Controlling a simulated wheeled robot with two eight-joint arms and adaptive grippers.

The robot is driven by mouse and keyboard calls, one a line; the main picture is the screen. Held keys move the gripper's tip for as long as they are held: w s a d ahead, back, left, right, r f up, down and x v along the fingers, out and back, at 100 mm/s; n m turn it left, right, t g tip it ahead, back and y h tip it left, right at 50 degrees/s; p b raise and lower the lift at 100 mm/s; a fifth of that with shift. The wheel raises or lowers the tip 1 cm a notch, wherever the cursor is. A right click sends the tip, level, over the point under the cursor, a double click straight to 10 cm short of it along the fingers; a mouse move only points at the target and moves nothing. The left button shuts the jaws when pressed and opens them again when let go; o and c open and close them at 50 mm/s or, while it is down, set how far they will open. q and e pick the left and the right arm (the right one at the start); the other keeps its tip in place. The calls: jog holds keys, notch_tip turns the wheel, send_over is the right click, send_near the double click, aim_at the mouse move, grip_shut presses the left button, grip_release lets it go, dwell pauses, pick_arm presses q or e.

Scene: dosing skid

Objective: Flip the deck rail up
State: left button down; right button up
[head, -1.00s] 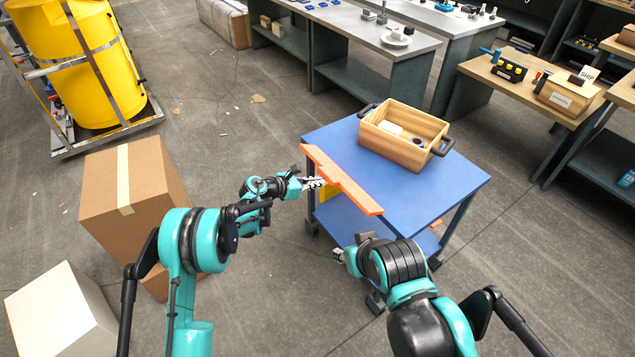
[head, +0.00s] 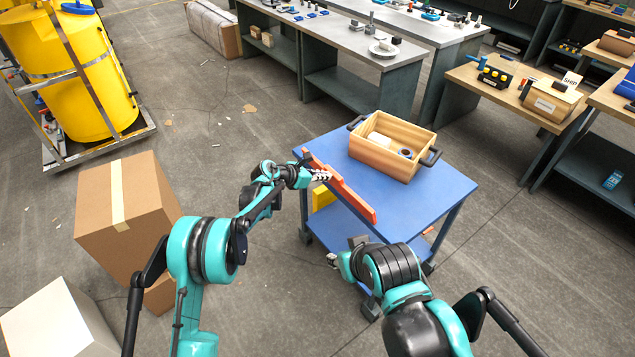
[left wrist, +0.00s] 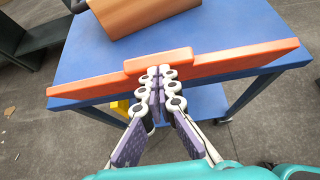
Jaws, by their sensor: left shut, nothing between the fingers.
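The orange deck rail (head: 352,200) runs along the near left edge of the blue cart's deck (head: 425,195). It shows its broad face and a raised middle part, and looks roughly upright; its exact tilt is unclear. In the left wrist view the rail (left wrist: 230,64) crosses the whole picture. My left gripper (head: 327,177) is shut and empty, its fingertips (left wrist: 160,72) at the rail's middle on the outer side, touching or very close. My right gripper (head: 334,260) hangs low beside the cart, partly hidden by its own arm; its fingers are too small to judge.
A wooden crate (head: 371,156) with black handles stands on the deck behind the rail. A yellow part (head: 323,196) shows under the deck. A cardboard box (head: 100,210) stands at left, near my left arm. Floor between box and cart is open.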

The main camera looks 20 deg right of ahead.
aim_at(334, 171)
pick_arm(q)
jog(key=shift+w+d+r, duration=0.2)
jog(key=shift+d, duration=0.45)
jog(key=shift+w+d+r, duration=0.2)
jog(key=shift+w+d, duration=0.05)
jog(key=shift+d, duration=0.35)
jog(key=shift+w+d+r, duration=0.2)
jog(key=shift+d, duration=0.45)
jog(key=shift+d+r, duration=0.1)
jog(key=shift+d, duration=0.05)
pick_arm(e)
jog(key=shift+a+r, duration=0.1)
jog(key=shift+r, duration=0.1)
pick_arm(q)
jog(key=shift+d, duration=0.15)
pick_arm(e)
jog(key=shift+a, duration=0.1)
